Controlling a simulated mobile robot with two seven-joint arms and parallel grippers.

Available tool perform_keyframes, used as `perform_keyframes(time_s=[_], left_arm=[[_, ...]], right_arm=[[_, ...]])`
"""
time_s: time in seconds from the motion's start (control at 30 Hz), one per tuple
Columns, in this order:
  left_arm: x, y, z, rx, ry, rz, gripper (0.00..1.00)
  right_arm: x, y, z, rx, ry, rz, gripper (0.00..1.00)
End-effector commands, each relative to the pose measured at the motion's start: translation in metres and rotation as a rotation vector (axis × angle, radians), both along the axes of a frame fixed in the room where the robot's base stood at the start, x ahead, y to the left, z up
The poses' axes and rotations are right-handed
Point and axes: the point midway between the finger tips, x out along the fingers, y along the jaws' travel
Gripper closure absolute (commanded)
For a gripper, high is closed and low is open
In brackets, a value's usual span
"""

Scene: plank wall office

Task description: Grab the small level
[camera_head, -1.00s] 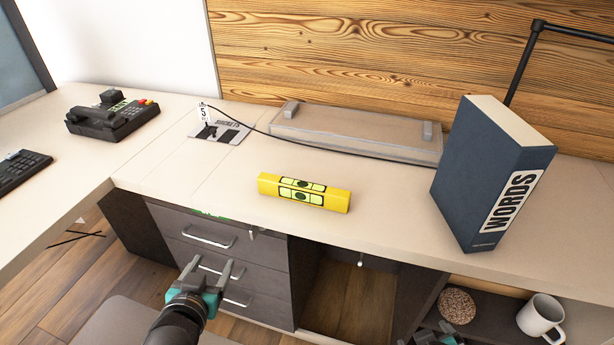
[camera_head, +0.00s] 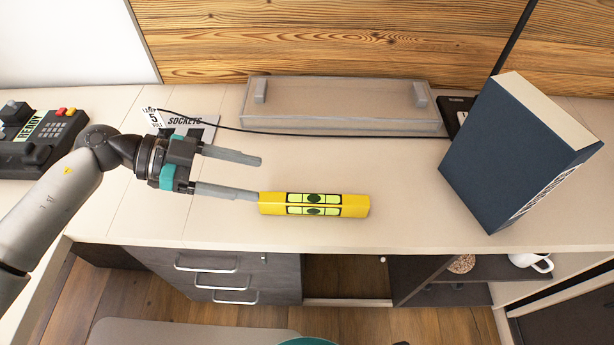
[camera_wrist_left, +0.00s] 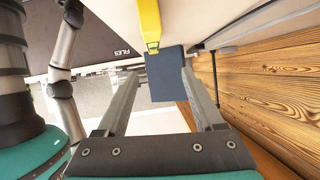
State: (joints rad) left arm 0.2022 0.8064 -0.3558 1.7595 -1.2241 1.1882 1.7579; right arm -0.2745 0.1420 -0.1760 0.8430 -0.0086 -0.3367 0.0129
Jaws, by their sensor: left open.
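The small level (camera_head: 314,205) is a yellow bar with green-yellow vial windows. It lies on the desk near the front edge in the head view. My left gripper (camera_head: 260,178) is open and empty to the left of the level. Its front finger's tip appears at the level's left end in the picture; I cannot tell whether they touch. In the left wrist view the level (camera_wrist_left: 150,22) shows at the top, above and outside the gap between the open fingers (camera_wrist_left: 158,80). My right gripper is not in view.
A dark blue book (camera_head: 515,150) stands on the right of the desk (camera_head: 400,225). A grey tray-like box (camera_head: 340,104) and a black cable lie behind the level. A sockets card (camera_head: 187,125) and a telephone (camera_head: 38,140) are at left. Desk is clear right of the level.

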Motion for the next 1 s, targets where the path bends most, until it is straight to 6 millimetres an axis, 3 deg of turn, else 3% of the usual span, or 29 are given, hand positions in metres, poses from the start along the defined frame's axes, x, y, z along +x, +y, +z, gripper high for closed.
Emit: perform_keyframes(time_s=[0.1,0.23,0.7,1.0], left_arm=[[-0.007,0.012,-0.005,0.072,0.055,-0.032,0.31],[-0.01,0.009,-0.011,0.09,0.073,-0.042,0.31],[-0.01,-0.053,-0.045,0.084,0.07,-0.042,0.31],[-0.01,-0.074,-0.055,0.086,0.069,-0.04,0.31]], right_arm=[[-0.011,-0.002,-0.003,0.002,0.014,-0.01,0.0],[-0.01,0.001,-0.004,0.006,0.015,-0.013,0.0],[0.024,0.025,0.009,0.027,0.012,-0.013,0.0],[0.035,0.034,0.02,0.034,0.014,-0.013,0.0]])
